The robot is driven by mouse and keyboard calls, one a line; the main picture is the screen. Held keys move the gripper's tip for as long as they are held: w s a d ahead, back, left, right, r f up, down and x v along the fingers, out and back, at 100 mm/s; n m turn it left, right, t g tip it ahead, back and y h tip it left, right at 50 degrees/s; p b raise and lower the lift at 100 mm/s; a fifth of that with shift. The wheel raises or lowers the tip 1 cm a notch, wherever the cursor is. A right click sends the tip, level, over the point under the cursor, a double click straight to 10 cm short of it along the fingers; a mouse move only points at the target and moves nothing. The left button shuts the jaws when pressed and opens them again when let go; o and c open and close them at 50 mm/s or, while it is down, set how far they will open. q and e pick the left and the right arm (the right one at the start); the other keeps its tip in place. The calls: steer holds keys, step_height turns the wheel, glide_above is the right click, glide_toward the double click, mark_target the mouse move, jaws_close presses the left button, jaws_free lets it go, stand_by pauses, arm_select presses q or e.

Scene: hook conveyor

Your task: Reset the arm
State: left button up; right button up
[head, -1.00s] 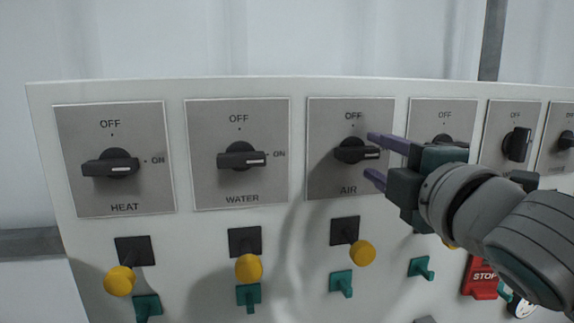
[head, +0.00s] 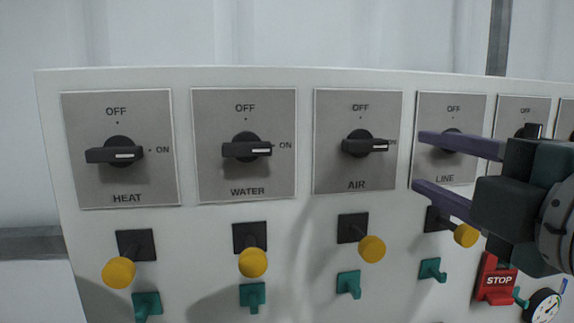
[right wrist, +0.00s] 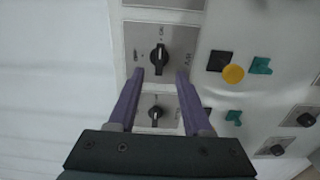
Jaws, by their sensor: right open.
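My right gripper (head: 417,161) comes in from the right in the head view. Its two purple fingers are spread and empty, in front of the panel. The AIR knob (head: 365,145) is left of the fingertips, apart from them, and points right to ON. In the right wrist view a black knob (right wrist: 160,58) shows between and beyond the open fingers (right wrist: 160,73). The HEAT knob (head: 114,154) and WATER knob (head: 247,149) also point to ON. The LINE knob (head: 452,133) is partly hidden behind the upper finger. My left gripper is not in view.
Below the dials, yellow balls (head: 118,272) and teal pegs (head: 252,296) stick out from the white panel (head: 215,78). A red STOP sign (head: 497,281) and a round gauge (head: 543,305) are at lower right. The space before the left dials is free.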

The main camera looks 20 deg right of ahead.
steer(key=s+a+f+m+g+y+p, duration=0.2)
steer(key=s+a+f+m+g+p, duration=0.2)
steer(key=s+f+m+g+p, duration=0.1)
steer(key=s+a+f+m+g+y+p, duration=0.2)
steer(key=s+a+f+m+g+p, duration=0.3)
steer(key=s+m+g, duration=0.3)
steer(key=s+f+p, duration=0.1)
steer(key=s, duration=0.1)
steer(key=shift+s+g+y, duration=0.3)
steer(key=shift+s+g, duration=0.05)
steer(key=shift+g, duration=0.05)
steer(key=shift+d, duration=0.1)
